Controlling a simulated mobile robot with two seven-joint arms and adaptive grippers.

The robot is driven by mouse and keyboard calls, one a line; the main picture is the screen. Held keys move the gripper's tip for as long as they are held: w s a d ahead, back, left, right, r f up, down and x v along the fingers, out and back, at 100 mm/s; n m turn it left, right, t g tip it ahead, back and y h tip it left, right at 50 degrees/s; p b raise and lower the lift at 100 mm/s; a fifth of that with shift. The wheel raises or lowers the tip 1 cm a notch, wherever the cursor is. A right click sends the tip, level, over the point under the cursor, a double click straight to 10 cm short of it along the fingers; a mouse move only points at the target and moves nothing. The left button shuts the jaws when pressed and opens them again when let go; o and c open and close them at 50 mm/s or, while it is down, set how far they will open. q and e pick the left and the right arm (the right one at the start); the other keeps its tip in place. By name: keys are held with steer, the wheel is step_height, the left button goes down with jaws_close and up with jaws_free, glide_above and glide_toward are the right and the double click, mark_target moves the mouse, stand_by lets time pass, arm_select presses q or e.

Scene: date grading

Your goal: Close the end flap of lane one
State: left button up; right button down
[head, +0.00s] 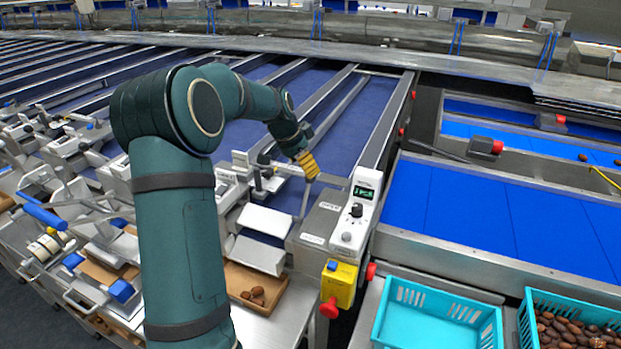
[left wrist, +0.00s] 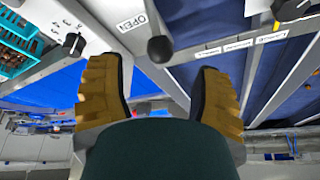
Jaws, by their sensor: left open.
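My left gripper (head: 308,166) has yellow ridged fingers and reaches down over the end of the rightmost blue lane (head: 325,110). In the left wrist view the gripper (left wrist: 158,72) is open. A black round knob (left wrist: 160,49) on a grey lever shows between and beyond its fingertips, with no clear contact. In the head view the thin grey lever (head: 306,198) stands just under the fingers. An "OPEN" label (left wrist: 131,23) is beside the knob. White flap plates (head: 265,221) slope at the lane's end, above a brown tray (head: 284,293). My right gripper is out of view.
A control box (head: 364,190) with a green display stands right of the lever, above a yellow box with a red button (head: 339,284). Turquoise crates (head: 436,341) are at the lower right. More lanes with levers lie to the left (head: 70,140).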

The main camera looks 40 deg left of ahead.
arm_select(q)
steer(key=x, duration=0.6)
steer(key=shift+f, duration=0.15)
steer(key=shift+w, duration=0.1)
jaws_close()
